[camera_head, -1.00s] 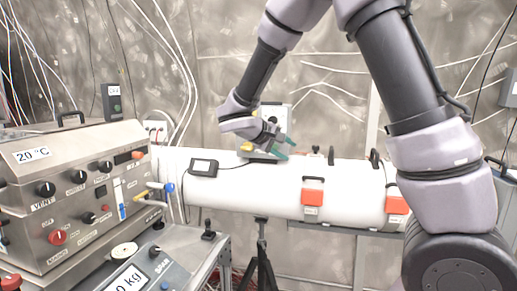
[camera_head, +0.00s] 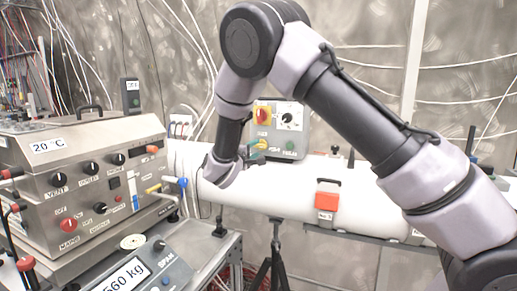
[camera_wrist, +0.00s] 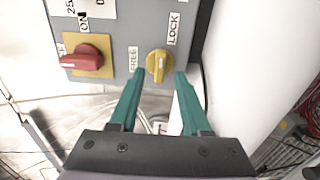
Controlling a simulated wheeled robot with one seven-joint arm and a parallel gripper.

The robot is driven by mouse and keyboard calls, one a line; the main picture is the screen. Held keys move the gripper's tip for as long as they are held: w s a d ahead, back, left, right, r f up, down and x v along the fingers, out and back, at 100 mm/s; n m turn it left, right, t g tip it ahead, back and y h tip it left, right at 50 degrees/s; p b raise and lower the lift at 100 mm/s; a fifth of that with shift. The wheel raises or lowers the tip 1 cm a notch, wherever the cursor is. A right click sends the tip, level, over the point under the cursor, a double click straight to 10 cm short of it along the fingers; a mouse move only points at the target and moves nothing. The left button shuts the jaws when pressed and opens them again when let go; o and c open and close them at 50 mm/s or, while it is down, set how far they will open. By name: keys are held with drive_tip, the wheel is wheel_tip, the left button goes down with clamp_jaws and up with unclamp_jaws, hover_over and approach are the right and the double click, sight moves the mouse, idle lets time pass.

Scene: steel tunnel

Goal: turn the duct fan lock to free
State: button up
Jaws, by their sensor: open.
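The duct fan lock is a small yellow knob (camera_wrist: 158,66) low on a grey control box (camera_head: 292,151). In the wrist view the knob sits between the labels FREE (camera_wrist: 134,60) and LOCK (camera_wrist: 173,28). Its grip runs roughly up and down there; I cannot tell which end is the pointer. My gripper (camera_wrist: 159,73) is open, its teal fingertips on either side of the knob. I see no clear contact. In the head view my gripper (camera_head: 256,146) comes at the box from its lower left.
A red switch on a yellow plate (camera_head: 262,115) and a black dial (camera_head: 288,118) are above the knob. A steel control panel (camera_head: 85,190) stands at left.

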sight(259, 147)
drive_tip(key=shift+x, duration=1.6)
drive_tip(key=shift+c, duration=0.3)
clamp_jaws()
